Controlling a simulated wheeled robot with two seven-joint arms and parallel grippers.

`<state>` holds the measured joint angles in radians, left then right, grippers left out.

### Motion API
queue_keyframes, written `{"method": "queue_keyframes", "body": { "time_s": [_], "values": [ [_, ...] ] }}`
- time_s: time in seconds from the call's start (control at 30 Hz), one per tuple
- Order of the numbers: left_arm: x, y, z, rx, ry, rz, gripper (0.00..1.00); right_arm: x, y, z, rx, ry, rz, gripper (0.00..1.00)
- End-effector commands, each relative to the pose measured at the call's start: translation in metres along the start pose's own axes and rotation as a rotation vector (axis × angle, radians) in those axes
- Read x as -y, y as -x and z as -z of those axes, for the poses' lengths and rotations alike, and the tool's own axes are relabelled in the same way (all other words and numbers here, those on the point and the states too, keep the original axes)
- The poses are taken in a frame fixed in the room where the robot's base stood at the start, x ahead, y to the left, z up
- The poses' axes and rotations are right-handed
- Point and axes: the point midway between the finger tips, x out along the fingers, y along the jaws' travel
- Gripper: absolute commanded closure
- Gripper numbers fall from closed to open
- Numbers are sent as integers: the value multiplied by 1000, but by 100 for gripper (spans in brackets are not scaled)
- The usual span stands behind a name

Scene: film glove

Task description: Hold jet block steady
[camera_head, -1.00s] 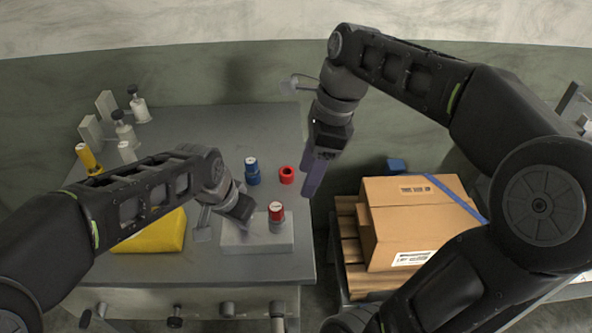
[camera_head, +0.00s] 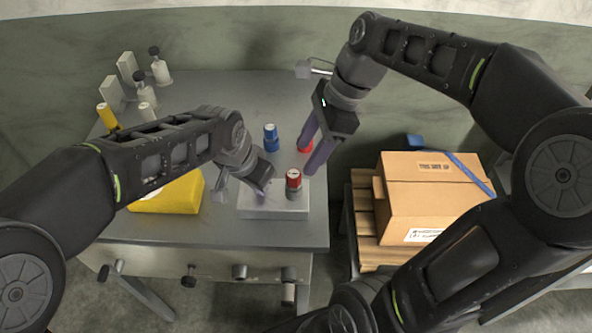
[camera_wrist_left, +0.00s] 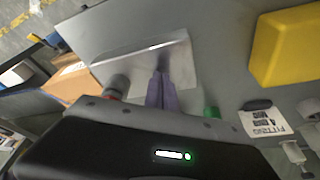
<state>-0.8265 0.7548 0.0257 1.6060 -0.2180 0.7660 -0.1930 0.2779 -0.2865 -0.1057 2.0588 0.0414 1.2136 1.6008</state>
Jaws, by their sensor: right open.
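The jet block appears to be the pale grey slab (camera_head: 285,212) near the table's front right; it also shows in the left wrist view (camera_wrist_left: 125,66). A red-topped grey fitting (camera_head: 293,181) stands upright on it. My left gripper (camera_head: 264,190) is at the block's left part, its tips pointing down. In the left wrist view its purple fingers (camera_wrist_left: 162,88) are together over the block; whether they press on it is unclear. My right gripper (camera_head: 306,161) is open above and behind the red-topped fitting, with a red ring (camera_head: 305,146) partly hidden behind its fingers.
A blue fitting (camera_head: 271,138) stands behind the block. A yellow block (camera_head: 168,196) lies left, partly under my left arm; it shows in the wrist view (camera_wrist_left: 285,45). Several grey fittings stand at the back left. A cardboard box (camera_head: 430,205) on a pallet stands right.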

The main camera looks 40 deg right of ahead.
Motion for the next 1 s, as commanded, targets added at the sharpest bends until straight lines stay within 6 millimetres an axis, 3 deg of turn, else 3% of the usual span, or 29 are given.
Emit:
{"method": "queue_keyframes", "body": {
  "time_s": [0.2,0.43,0.87,1.0],
  "values": [
    [-2,-7,-7,20,0,-6,100,-1,-43,0,0,0,-5,46],
    [-2,-7,-7,20,0,-6,100,-1,-76,1,0,0,-3,46],
    [-2,-7,-7,20,0,-6,100,0,-85,0,0,0,0,46],
    [-2,-7,-7,20,0,-6,100,0,-85,0,0,0,0,57]
  ]
}}
